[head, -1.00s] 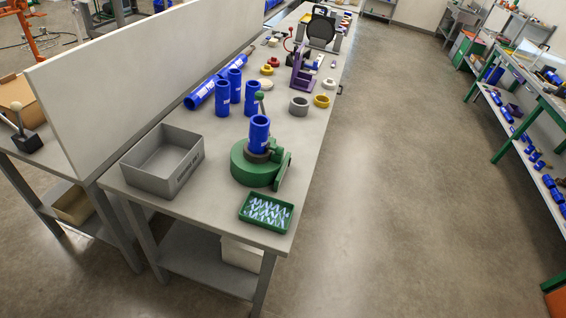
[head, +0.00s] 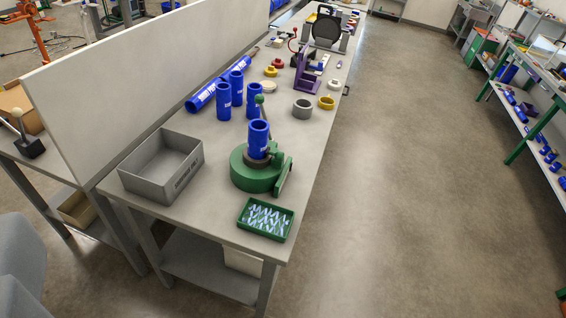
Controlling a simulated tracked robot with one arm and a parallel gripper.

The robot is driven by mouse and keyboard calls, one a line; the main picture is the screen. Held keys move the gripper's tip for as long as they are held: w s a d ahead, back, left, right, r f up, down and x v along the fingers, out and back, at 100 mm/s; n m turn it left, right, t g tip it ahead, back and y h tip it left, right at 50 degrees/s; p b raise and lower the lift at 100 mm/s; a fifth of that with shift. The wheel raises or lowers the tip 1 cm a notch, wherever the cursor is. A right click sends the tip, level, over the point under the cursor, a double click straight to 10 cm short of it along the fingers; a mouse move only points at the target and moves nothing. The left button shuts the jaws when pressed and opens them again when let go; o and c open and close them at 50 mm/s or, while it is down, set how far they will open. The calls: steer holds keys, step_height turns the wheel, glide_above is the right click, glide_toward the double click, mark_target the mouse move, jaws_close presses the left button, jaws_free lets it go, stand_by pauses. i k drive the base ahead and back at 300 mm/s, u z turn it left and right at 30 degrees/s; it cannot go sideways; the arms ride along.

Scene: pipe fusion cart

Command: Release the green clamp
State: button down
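The green clamp (head: 252,176) stands near the front end of the grey workbench (head: 215,213). A blue pipe piece (head: 258,138) stands upright in the clamp's dark ring (head: 258,158). From this view I cannot tell how tightly the clamp holds it. My gripper is not in view. A grey, blurred shape at the lower left edge may be part of my own arm.
A grey open bin (head: 160,165) stands left of the clamp, and a green tray (head: 265,219) of small pale parts lies in front. Blue pipes (head: 224,101) stand behind. A white panel (head: 150,85) borders the bench's left side. The floor (head: 400,200) on the right is clear.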

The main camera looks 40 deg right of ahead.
mark_target(278, 156)
steer(key=z, duration=0.05)
steer(key=i, duration=1)
steer(key=u, duration=0.05)
